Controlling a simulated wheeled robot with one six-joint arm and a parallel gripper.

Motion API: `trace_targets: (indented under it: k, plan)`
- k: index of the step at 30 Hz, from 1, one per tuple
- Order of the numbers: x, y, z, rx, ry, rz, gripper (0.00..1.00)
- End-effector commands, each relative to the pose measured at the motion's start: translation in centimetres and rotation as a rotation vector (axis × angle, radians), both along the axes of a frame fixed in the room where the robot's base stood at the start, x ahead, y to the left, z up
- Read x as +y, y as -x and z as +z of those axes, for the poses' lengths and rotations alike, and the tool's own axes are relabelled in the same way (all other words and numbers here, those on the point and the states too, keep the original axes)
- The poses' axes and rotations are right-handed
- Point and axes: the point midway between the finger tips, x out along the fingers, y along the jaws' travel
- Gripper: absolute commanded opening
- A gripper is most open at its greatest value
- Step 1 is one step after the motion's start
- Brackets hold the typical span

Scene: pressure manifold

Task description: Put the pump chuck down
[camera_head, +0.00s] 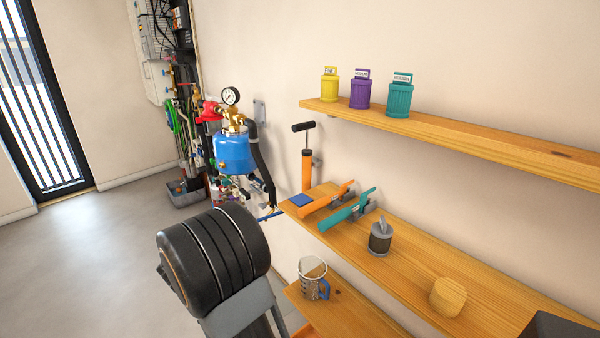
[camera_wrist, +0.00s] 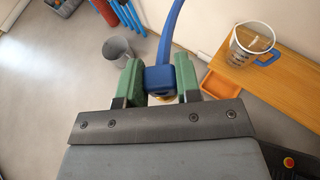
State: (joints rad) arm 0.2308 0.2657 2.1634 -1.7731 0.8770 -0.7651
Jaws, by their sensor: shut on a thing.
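The pump chuck (camera_wrist: 160,79) is a blue block with a blue hose (camera_wrist: 166,35) rising from it in the wrist view. My gripper (camera_wrist: 159,72) is shut on it, one green pad on each side. In the head view my gripper and the chuck are hidden or cannot be made out behind my dark arm. The orange hand pump (camera_head: 307,170) with a black T-handle stands upright at the wooden bench's left end.
Orange and teal tools (camera_head: 350,208), a grey-topped dark pot (camera_head: 380,238) and a wooden block (camera_head: 447,296) stand on the bench. A measuring jug (camera_head: 312,280) sits on the lower shelf. A blue tank (camera_head: 234,153) with a gauge is at the back. A grey bucket (camera_wrist: 118,50) stands on the floor.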

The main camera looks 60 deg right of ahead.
Motion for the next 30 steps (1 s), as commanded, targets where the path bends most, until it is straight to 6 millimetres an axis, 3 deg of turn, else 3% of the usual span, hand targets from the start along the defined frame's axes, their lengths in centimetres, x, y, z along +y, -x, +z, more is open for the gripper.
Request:
trace_targets:
  k: [1,3,9,12,16,21,26,30]
  plan:
    - [-1.9,1.1,4.7,-0.004,0.001,-0.081,0.08]
    - [-4.1,2.7,7.8,-0.002,0.001,-0.184,0.08]
    - [-8.7,7.1,15.4,-0.001,-0.001,-0.436,0.08]
    - [-10.1,8.9,18.2,0.000,-0.001,-0.532,0.08]
    - [-11.4,10.7,20.7,0.000,0.000,-0.621,0.08]
    - [-12.2,12.0,22.3,0.002,-0.001,-0.688,0.08]
    - [-14.1,12.5,22.0,0.004,0.000,-0.713,0.08]
    - [-17.5,12.5,20.5,0.005,-0.001,-0.715,0.08]
